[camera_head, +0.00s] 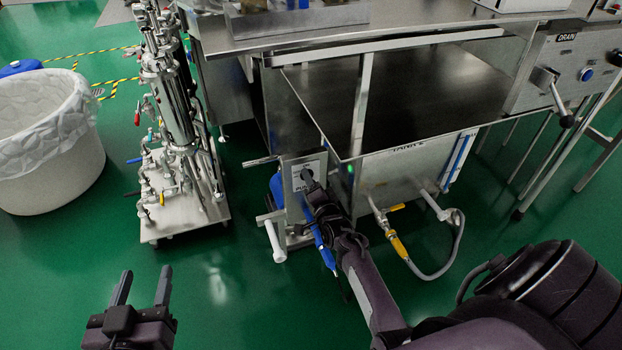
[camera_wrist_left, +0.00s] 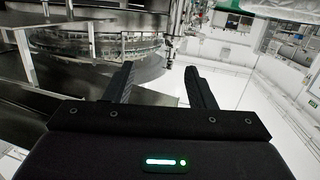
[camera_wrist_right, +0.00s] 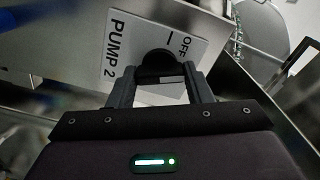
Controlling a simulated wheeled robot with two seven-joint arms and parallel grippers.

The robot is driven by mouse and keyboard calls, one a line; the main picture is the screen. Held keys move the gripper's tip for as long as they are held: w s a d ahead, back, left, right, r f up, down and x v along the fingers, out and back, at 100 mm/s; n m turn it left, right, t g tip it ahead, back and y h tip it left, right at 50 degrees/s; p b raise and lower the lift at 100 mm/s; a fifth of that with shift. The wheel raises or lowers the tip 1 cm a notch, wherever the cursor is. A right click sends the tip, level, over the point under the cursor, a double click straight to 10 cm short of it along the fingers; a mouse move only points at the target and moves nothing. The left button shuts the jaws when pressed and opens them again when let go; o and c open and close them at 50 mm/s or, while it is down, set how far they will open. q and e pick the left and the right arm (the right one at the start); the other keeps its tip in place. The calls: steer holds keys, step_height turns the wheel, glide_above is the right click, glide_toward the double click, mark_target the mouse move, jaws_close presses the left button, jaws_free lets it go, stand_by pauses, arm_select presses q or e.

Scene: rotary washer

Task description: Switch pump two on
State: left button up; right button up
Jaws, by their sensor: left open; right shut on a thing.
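The pump two switch is a dark round knob (camera_wrist_right: 160,66) on a white label plate reading "PUMP 2" and "OFF" (camera_wrist_right: 118,50) in the right wrist view. In the head view the plate (camera_head: 296,176) is on a small steel panel below the table. My right gripper (camera_head: 310,182) reaches it, and in the right wrist view its fingers (camera_wrist_right: 163,90) are shut on the knob. The knob's pointer and part of the label are hidden by the fingers. My left gripper (camera_head: 140,288) is open and empty over the green floor, away from the panel.
A steel tank (camera_head: 400,168) with yellow-handled valves and a hose stands right of the panel. A wheeled filter cart (camera_head: 185,205) and a white lined bin (camera_head: 45,180) stand at left. A DRAIN panel (camera_head: 566,60) is at upper right. Green floor is clear around my left gripper.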

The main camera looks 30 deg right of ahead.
arm_select(q)
steer(key=s+f+g+y, duration=0.1)
steer(key=s+f+g, duration=0.2)
steer(key=f, duration=0.3)
steer(key=s+a+f+g+y+p, duration=0.1)
steer(key=s+f+g, duration=0.3)
steer(key=f, duration=0.2)
steer(key=shift+a+f+y, duration=0.2)
steer(key=shift+y, duration=0.1)
arm_select(e)
steer(key=shift+m, duration=2.5)
steer(key=o, duration=1)
arm_select(q)
steer(key=shift+p, duration=0.35)
arm_select(e)
steer(key=shift+s, duration=0.1)
arm_select(q)
steer(key=s+a+f+g+y+p, duration=0.1)
steer(key=s+a+f+g+p, duration=0.1)
steer(key=s, duration=0.3)
steer(key=shift+a+f+g+y, duration=0.4)
steer(key=shift+a+f+g, duration=0.25)
steer(key=shift+g, duration=0.15)
arm_select(e)
steer(key=shift+v, duration=3.8)
